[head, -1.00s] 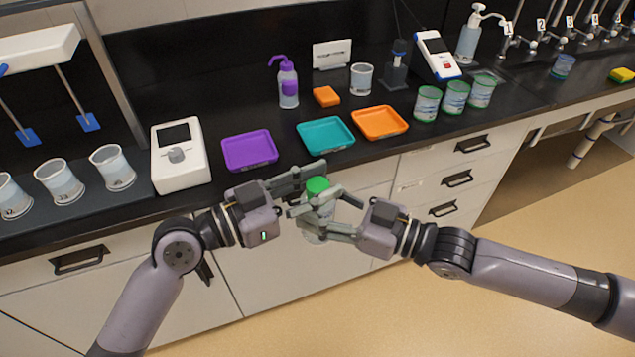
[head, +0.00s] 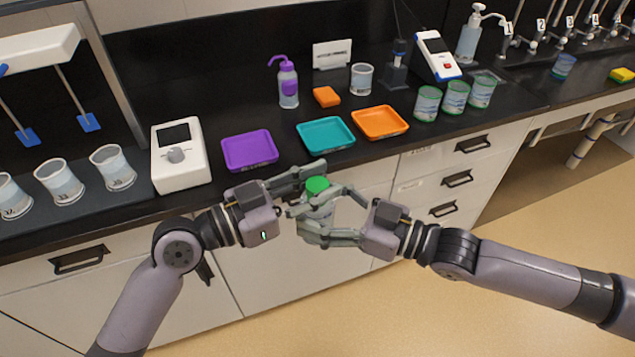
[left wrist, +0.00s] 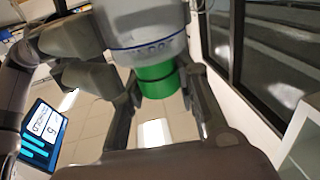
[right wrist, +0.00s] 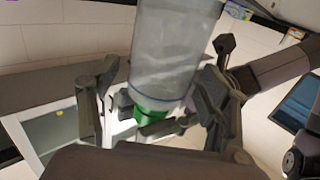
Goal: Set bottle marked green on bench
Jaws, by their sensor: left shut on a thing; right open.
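The bottle, clear-grey with a green cap (head: 317,186), is held in the air in front of the bench edge. My left gripper (head: 308,190) is shut on it near the cap. My right gripper (head: 332,211) is open, its fingers around the bottle from the right side. The left wrist view shows the green cap (left wrist: 157,82) between the fingers. The right wrist view shows the clear body (right wrist: 170,50) between the spread fingers. The fingers hide part of the bottle in the head view. The black bench (head: 225,105) lies behind the grippers.
Purple (head: 250,151), teal (head: 326,134) and orange (head: 380,122) trays lie near the bench's front edge. A white instrument (head: 180,156) stands left of them. Green-rimmed beakers (head: 456,97) stand right. A purple wash bottle (head: 287,82) is behind. Numbered taps (head: 541,42) line the back right.

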